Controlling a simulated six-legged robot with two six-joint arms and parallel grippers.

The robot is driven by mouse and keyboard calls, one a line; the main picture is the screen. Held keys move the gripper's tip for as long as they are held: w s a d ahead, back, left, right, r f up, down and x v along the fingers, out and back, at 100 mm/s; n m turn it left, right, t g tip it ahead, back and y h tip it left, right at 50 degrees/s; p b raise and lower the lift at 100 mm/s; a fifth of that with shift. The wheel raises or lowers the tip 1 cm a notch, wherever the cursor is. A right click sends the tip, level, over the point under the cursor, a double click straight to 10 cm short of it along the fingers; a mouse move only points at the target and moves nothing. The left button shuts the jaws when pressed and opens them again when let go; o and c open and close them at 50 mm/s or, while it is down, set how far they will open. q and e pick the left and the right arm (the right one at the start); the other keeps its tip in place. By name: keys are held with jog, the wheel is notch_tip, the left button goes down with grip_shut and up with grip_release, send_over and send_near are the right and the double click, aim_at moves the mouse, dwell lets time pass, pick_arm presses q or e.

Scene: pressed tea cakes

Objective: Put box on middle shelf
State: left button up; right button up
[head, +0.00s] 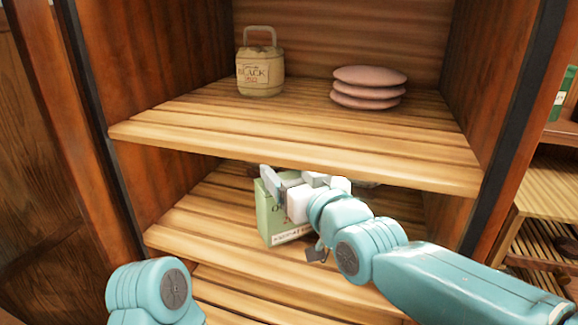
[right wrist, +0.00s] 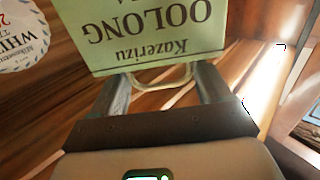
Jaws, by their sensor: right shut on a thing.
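A pale green box (head: 272,218) is in the opening below the upper shelf board, over the middle shelf (head: 195,225). In the right wrist view the box (right wrist: 150,35) reads "Kazerizu OOLONG", upside down in the picture, with a pale wire handle (right wrist: 160,78). My right gripper (head: 282,183) is at the top of the box, shut on its handle, with the fingers either side in the right wrist view. The gripper hides part of the box. I cannot tell whether its base touches the board. My left gripper is out of view.
The upper shelf (head: 300,130) holds a cream "BLACK" container (head: 260,75) and a stack of pink discs (head: 368,88). A round white label (right wrist: 20,35) lies beside the box in the right wrist view. The middle shelf's left part is clear. The cabinet's side walls are close.

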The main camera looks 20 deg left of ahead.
jog(key=shift+w+a+f, duration=0.45)
jog(key=shift+w+f, duration=0.15)
jog(key=shift+w, duration=0.05)
jog(key=shift+f, duration=0.15)
jog(key=shift+s+d, duration=0.15)
jog(key=shift+s, duration=0.1)
jog(key=shift+w+f, duration=0.15)
jog(key=shift+f, duration=0.05)
jog(key=o, duration=1.4)
jog(key=shift+o, duration=0.2)
jog(key=shift+r, duration=0.25)
jog(key=shift+s+d+f, duration=0.1)
jog(key=shift+s, duration=0.15)
pick_arm(q)
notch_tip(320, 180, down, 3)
jog(key=b, duration=0.4)
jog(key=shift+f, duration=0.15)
pick_arm(e)
jog(key=v, duration=1.1)
jog(key=shift+s+d, duration=0.15)
